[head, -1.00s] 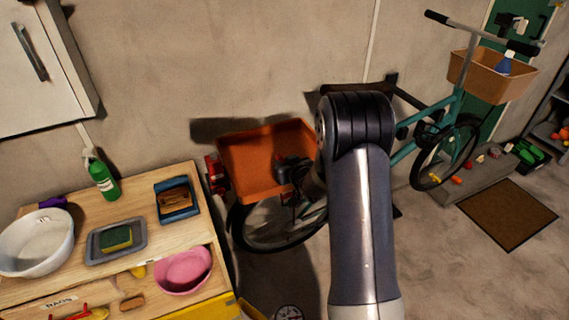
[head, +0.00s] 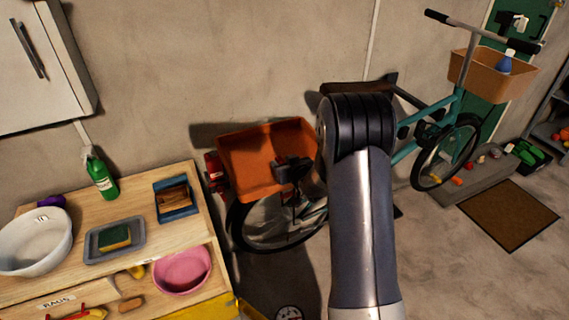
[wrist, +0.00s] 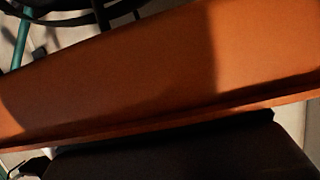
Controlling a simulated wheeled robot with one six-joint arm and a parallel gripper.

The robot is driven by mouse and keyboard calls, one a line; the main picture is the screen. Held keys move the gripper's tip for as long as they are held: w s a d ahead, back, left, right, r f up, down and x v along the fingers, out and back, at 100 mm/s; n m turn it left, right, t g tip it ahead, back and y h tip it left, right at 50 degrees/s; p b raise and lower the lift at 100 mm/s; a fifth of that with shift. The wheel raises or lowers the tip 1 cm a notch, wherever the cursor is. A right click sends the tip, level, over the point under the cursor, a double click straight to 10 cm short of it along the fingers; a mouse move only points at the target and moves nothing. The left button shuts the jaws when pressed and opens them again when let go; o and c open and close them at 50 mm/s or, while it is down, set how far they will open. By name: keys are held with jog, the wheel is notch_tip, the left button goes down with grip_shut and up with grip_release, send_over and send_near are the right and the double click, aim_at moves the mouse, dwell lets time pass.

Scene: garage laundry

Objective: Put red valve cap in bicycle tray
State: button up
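The bicycle tray is an orange open box (head: 243,160) mounted over the bicycle's wheel by the wall. In the wrist view its orange wall (wrist: 150,70) fills most of the picture, very close. My gripper (head: 293,188) is at the tray's front right corner, by its rim, partly in front of it. Its fingers are small and dark there, and I cannot tell whether they are open or hold anything. I cannot make out the red valve cap in either view. A dark shape covers the bottom of the wrist view.
A wooden bench on the left holds a green spray bottle (head: 101,176), a blue tray (head: 172,214), a sponge on a grey dish (head: 97,256) and a white basin (head: 38,262). A pink bowl (head: 182,271) is in front. The teal bicycle (head: 400,152) stands along the wall.

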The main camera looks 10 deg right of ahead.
jog(key=shift+s+f, duration=0.3)
jog(key=shift+f, duration=0.3)
jog(key=shift+w+r+p, duration=0.1)
jog(key=shift+r+p, duration=0.35)
jog(key=shift+p, duration=0.25)
jog(key=shift+r, duration=0.15)
jog(key=b+v, duration=0.2)
jog(key=v, duration=1)
jog(key=shift+w+r, duration=0.15)
jog(key=shift+r, duration=0.2)
jog(key=shift+w, duration=0.15)
jog(key=p+x, duration=0.2)
jog(key=x, duration=0.9)
jog(key=shift+w+a+f, duration=0.1)
jog(key=shift+w+f, duration=0.15)
jog(key=shift+f, duration=0.05)
jog(key=shift+w+f+b, duration=0.1)
jog(key=shift+f+b, duration=0.2)
jog(key=shift+f, duration=0.05)
